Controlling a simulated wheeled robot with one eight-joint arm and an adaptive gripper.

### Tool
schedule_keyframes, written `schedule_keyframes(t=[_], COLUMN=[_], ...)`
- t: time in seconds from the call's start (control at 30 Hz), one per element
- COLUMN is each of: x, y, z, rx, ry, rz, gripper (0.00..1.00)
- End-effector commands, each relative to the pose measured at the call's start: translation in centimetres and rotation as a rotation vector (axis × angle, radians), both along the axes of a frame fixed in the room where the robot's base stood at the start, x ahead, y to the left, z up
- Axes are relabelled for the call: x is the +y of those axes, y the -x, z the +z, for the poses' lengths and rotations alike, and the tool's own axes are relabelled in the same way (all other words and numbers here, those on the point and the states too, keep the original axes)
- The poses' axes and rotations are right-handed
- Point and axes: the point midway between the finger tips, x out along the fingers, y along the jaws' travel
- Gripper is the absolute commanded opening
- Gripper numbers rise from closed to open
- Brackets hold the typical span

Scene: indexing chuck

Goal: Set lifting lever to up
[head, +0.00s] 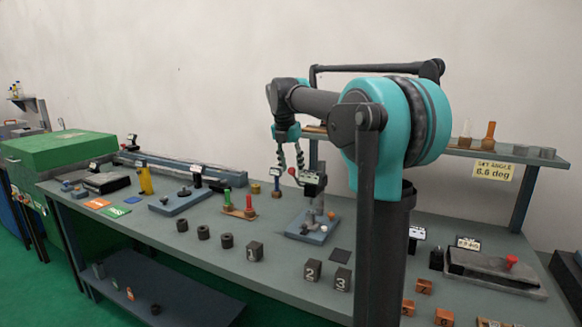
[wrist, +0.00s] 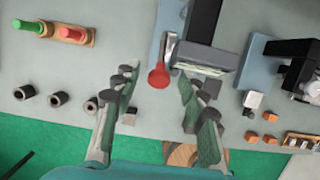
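The lifting lever shows as a metal arm with a red ball knob (wrist: 158,76) in the wrist view. It sits on the side of a device with a grey column and a blue base (head: 306,227). In the head view the red knob (head: 292,171) is just below and beside my gripper (head: 290,163), near the device's dark label block (head: 313,182). In the wrist view my gripper (wrist: 155,82) is open, with the knob appearing between the two fingertips. No finger visibly touches the knob. I cannot tell the exact depth gap.
A holder with green and red handles (head: 239,211) stands left of the device. Dark cylinders (head: 203,232) and numbered blocks (head: 312,271) lie along the bench's front. A shelf (head: 470,151) runs behind on the right. Bare bench lies between the holder and the device.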

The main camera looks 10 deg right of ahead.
Motion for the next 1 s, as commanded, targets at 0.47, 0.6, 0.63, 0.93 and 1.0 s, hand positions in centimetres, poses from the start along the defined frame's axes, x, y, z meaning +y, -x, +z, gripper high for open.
schedule_keyframes(t=[0.47, 0.6, 0.63, 0.93, 1.0], x=[0.4, 0.8, 0.9, 1.8, 1.9], y=[0.5, 1.1, 1.3, 2.4, 2.6], z=[1.8, 4.4, 5.0, 10.1, 10.7], rx=[0.002, 0.001, 0.001, 0.001, 0.001], ry=[-0.001, 0.0, 0.0, -0.001, -0.001], rz=[0.0, 0.001, 0.001, 0.0, 0.0], gripper=[0.44, 0.44, 0.44, 0.44, 0.44])
